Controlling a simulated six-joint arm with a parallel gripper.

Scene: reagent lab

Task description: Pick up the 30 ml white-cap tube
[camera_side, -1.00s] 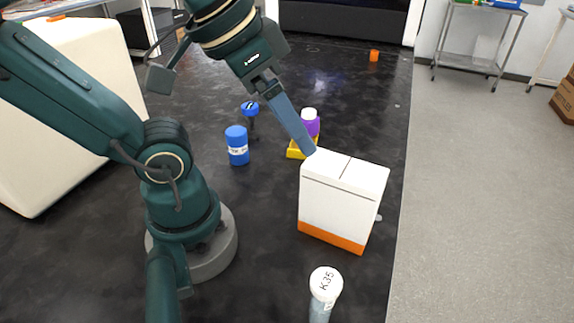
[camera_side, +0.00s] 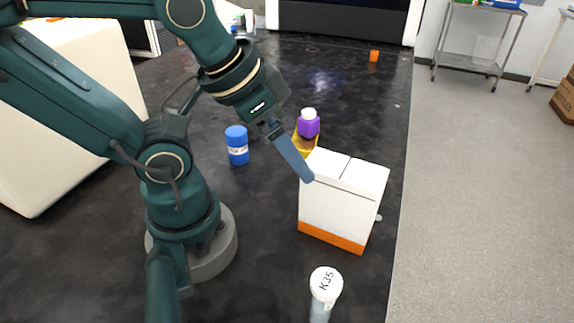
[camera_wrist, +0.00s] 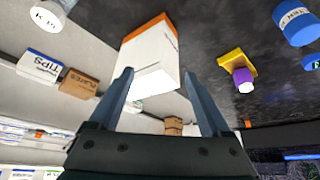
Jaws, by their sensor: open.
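A tube with a round white cap marked K35 (camera_side: 325,284) stands at the front of the table, its lower part cut off by the picture's edge. Its white cap also shows at the top left of the wrist view (camera_wrist: 46,17). My gripper (camera_side: 307,178) is beside the upper left edge of a white box with an orange base (camera_side: 335,210), well behind the tube. In the wrist view my gripper (camera_wrist: 158,73) has its two fingers spread, with the box (camera_wrist: 152,62) seen between and beyond them. I cannot tell whether a finger touches the box.
A purple bottle with a white cap (camera_side: 309,124) is by a yellow holder (camera_side: 303,147) behind the box. A blue container (camera_side: 237,146) stands left of them. A small orange thing (camera_side: 374,56) lies far back. Dark table is clear left of the box.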

